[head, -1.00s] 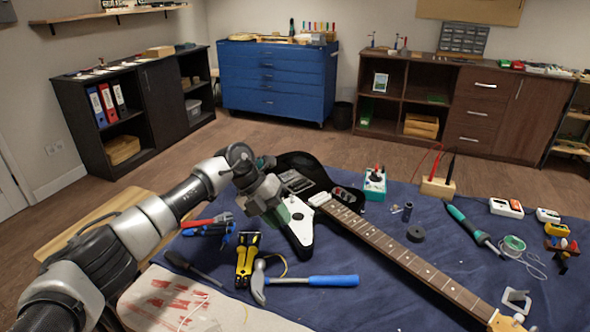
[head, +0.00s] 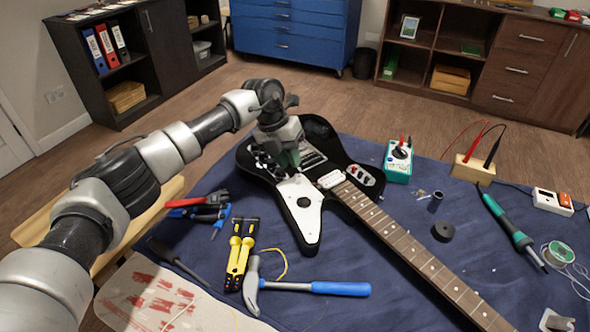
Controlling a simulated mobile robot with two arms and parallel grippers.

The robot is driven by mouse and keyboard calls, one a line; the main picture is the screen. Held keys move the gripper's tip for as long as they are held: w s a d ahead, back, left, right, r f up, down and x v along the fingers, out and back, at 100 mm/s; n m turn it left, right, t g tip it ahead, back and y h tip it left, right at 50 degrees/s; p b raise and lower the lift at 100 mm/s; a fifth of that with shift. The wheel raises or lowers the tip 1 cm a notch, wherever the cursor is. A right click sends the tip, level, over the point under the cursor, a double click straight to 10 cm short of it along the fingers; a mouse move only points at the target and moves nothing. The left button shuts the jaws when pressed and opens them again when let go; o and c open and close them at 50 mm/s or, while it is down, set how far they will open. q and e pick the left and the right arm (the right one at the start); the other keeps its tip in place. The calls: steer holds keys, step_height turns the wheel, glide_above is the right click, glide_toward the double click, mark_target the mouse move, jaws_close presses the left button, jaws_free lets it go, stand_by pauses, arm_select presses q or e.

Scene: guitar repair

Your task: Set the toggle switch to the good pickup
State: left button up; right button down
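The black electric guitar (head: 325,133) lies on the blue cloth with its neck running to the lower right. It has a white pickguard (head: 302,205) and a light pickup (head: 331,179) near the neck. A small plate with red and white parts (head: 361,175) sits on the upper body. My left gripper (head: 289,160) points down over the guitar body, beside the pickguard's upper end. Its fingers are dark and small here, so their opening cannot be told. The toggle switch cannot be made out for certain. My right gripper is not in view.
A hammer (head: 340,288), yellow-handled tool (head: 240,250) and red and blue pliers (head: 200,205) lie left of and below the guitar. A teal meter (head: 398,162), wooden block with probes (head: 473,170), black roll (head: 442,232) and soldering iron (head: 508,226) lie to the right.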

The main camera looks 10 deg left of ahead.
mark_target(298, 179)
arm_select(q)
steer(key=shift+x, duration=2.25)
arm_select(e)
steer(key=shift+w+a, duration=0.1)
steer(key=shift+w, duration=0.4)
arm_select(q)
steer(key=shift+c, duration=0.3)
jaws_close()
steer(key=shift+r+t+y+p, duration=0.3)
steer(key=shift+t+y+p, duration=0.1)
steer(key=shift+p, duration=0.15)
steer(key=shift+s+d+t+y+p, duration=0.2)
steer(key=shift+t+y+p, duration=0.1)
steer(key=shift+y+p, duration=0.1)
steer(key=shift+s+d+f+t+y, duration=0.1)
steer(key=shift+t+y, duration=0.3)
steer(key=shift+y, duration=0.1)
steer(key=shift+s+d+f+m+t+y+b, duration=0.15)
steer(key=shift+t+y+b, duration=0.1)
steer(key=shift+t+y, duration=0.2)
steer(key=shift+d+r+m+t+y+b, duration=0.15)
steer(key=shift+t+y+b, duration=0.1)
steer(key=shift+t+y, duration=0.15)
steer(key=shift+a, duration=0.1)
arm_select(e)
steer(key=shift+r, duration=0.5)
